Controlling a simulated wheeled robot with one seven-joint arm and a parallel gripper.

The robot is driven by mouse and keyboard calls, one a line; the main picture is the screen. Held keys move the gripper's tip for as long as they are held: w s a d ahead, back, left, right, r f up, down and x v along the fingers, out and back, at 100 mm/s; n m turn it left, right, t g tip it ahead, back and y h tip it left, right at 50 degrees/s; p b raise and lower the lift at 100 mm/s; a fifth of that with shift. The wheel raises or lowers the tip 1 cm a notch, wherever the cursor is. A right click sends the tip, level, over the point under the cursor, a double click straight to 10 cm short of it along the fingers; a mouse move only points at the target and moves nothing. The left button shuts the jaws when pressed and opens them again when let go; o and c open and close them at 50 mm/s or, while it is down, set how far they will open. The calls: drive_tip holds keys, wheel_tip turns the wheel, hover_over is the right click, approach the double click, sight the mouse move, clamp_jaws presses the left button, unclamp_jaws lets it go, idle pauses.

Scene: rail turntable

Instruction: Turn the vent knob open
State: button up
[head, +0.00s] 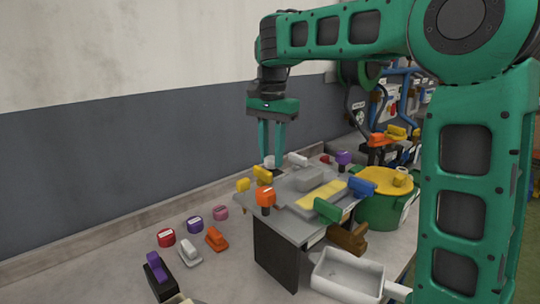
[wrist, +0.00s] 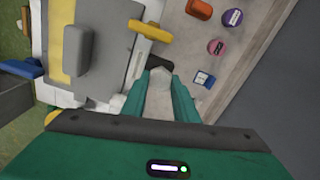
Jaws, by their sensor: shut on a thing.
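My gripper (head: 270,152) points straight down at the far left corner of a raised grey panel (head: 280,225). It is shut on a pale grey-white knob (head: 269,162), which also shows between the fingers in the wrist view (wrist: 158,98). The fingers hide part of this knob. I cannot read a label that tells which knob is the vent knob. Close by are a yellow knob (head: 262,175), an orange knob (head: 265,197) and a white handle (head: 297,159) on the panel.
Purple (head: 343,158), blue (head: 362,187) and green (head: 327,210) handles stand along the panel. A green pot with a yellow lid (head: 385,185) is at its right. A white tray (head: 347,278) is in front. Loose coloured pieces lie on the bench at left.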

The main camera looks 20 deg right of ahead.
drive_tip(key=n, duration=0.3)
drive_tip(key=shift+w+a+r+n, duration=0.1)
drive_tip(key=shift+w+a+n, duration=0.1)
drive_tip(key=shift+n, duration=0.2)
drive_tip(key=n, duration=0.3)
drive_tip(key=shift+n, duration=0.3)
drive_tip(key=n, duration=0.3)
drive_tip(key=shift+s+n, duration=0.1)
drive_tip(key=shift+n, duration=1.8)
drive_tip(key=shift+d, duration=0.1)
drive_tip(key=o, duration=1.1)
drive_tip(key=shift+c, duration=0.2)
